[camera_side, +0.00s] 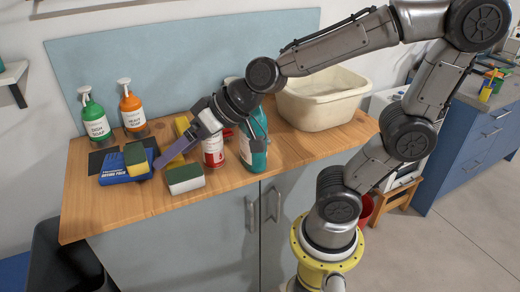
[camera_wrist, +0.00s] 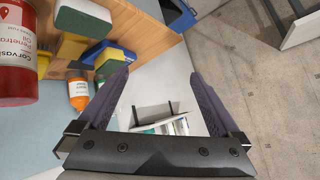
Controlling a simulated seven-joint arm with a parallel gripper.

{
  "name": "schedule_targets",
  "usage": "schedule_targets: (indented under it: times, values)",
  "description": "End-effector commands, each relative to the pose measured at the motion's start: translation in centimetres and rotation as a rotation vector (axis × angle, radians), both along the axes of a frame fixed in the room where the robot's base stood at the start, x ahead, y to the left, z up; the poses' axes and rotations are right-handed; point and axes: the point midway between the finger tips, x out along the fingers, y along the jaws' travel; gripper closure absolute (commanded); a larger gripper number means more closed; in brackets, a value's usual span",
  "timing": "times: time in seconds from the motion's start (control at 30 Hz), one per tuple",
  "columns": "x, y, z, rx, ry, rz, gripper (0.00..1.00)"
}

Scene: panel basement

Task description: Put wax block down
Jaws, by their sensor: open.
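No object is clearly marked as the wax block, and I cannot tell which one it is. My gripper (camera_side: 160,163) is above the counter, in front of the bottles and close to the blocks in the side view. In the wrist view my gripper (camera_wrist: 157,76) has its two purple fingers wide apart, with nothing between them.
A blue packet (camera_side: 115,175) with a green-and-yellow sponge (camera_side: 136,158) lies left. Green (camera_side: 94,122) and orange (camera_side: 132,113) soap bottles stand behind. A red-and-white can (camera_side: 213,152) and a teal bottle (camera_side: 256,150) stand right, before a cream basin (camera_side: 322,98). The wooden counter (camera_side: 100,212) is clear front left.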

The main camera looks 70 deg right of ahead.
Motion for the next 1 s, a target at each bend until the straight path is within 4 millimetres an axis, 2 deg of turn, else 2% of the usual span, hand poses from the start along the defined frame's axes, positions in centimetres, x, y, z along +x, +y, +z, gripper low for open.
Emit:
schedule_targets:
  times: [0.03, 0.1, 0.2, 0.33, 0.4, 0.43, 0.87, 1.0]
  values:
    - [-2.3, -0.8, 0.2, -0.038, 0.029, 0.028, 0.01]
    - [-5.4, -2.0, -0.2, -0.104, 0.093, 0.055, 0.01]
    - [-9.3, -4.1, -0.9, -0.194, 0.18, 0.057, 0.01]
    - [-12.6, -6.2, -1.5, -0.277, 0.258, 0.035, 0.01]
    - [-13.5, -6.9, -1.7, -0.3, 0.282, 0.025, 0.11]
    - [-13.8, -7.0, -1.7, -0.306, 0.289, 0.022, 0.15]
    - [-13.9, -7.2, -1.8, -0.314, 0.298, 0.024, 0.15]
    - [-13.0, -8.1, -2.0, -0.419, 0.316, 0.096, 0.15]
